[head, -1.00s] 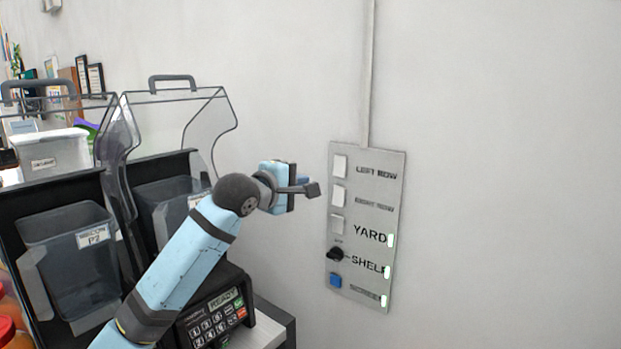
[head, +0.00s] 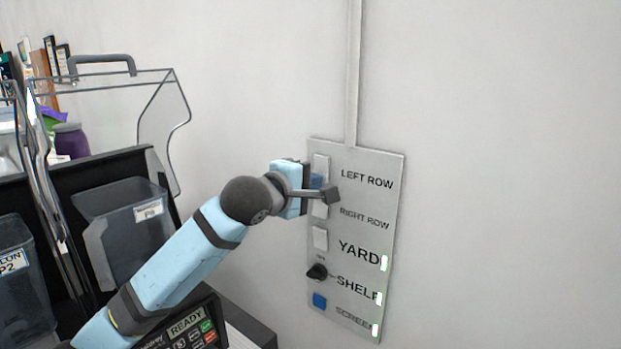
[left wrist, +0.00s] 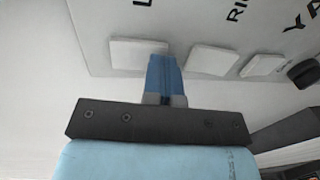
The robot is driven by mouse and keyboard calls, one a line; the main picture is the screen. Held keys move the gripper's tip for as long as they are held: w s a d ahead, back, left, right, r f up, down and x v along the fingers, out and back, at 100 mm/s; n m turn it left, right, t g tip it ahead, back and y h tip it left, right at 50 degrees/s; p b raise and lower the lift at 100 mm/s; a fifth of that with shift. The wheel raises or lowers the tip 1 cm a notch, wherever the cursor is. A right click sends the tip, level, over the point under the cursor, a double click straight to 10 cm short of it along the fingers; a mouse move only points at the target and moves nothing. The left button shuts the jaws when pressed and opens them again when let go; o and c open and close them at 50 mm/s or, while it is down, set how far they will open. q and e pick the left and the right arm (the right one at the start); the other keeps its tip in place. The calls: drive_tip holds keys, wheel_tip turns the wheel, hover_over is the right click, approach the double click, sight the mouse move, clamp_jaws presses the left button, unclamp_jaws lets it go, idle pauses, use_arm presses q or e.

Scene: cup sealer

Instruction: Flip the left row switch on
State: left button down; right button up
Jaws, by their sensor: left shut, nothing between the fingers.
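The grey switch panel (head: 376,215) is on the wall, with its labels to the right of the controls. The white left row switch (head: 321,165) is at the top, partly behind my left gripper. The white right row switch (head: 321,209) is just below it, also partly covered. My left gripper (head: 331,193) is shut and empty in front of the panel. In the left wrist view the blue fingers (left wrist: 164,78) reach toward the panel, overlapping the right edge of the left row switch (left wrist: 137,53). I cannot tell whether they touch. My right gripper is out of view.
Below are the white yard switch (head: 320,239), the black shelf knob (head: 317,271) and a blue screen button (head: 319,300). Green lights glow beside these three labels. A machine with a keypad (head: 190,340) and clear bins (head: 131,218) stands at left. The right wall is bare.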

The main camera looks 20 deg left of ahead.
use_arm(q)
drive_tip(key=shift+s+d+r, duration=0.15)
drive_tip(key=shift+s, duration=0.05)
drive_tip(key=shift+w+t+b, duration=0.3)
drive_tip(key=shift+t+b, duration=0.3)
drive_tip(key=shift+b, duration=0.5)
